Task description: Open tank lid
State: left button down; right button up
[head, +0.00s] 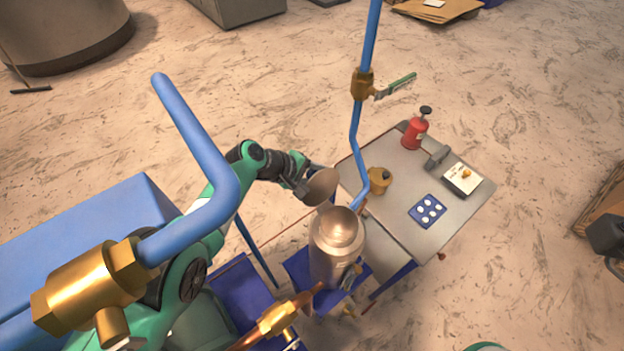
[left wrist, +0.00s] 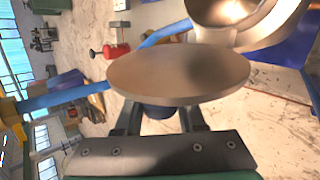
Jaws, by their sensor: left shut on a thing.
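The tank (head: 336,262) is a shiny metal cylinder standing upright on a blue stand. Its top is open and I can see into it. Its rim also shows at the upper right of the left wrist view (left wrist: 238,38). The lid (head: 323,186) is a round bronze-coloured disc, tilted, off the opening at its upper left. It fills the middle of the left wrist view (left wrist: 180,73). My left gripper (head: 306,189) is shut on the lid from its left side; the lid hides the fingertips in the left wrist view. My right gripper is not in view.
A blue pipe (head: 355,140) with a brass valve (head: 363,84) runs down close beside the tank. A grey table (head: 400,203) behind holds a red bottle (head: 415,134), a brass pot (head: 379,181), a blue tray (head: 427,211) and a switch box (head: 462,180). A thick blue pipe (head: 200,150) crosses the left foreground.

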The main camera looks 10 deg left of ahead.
pick_arm(q)
jog(key=shift+a+r, duration=0.1)
dwell(0.3)
jog(key=c, duration=0.5)
grip_release()
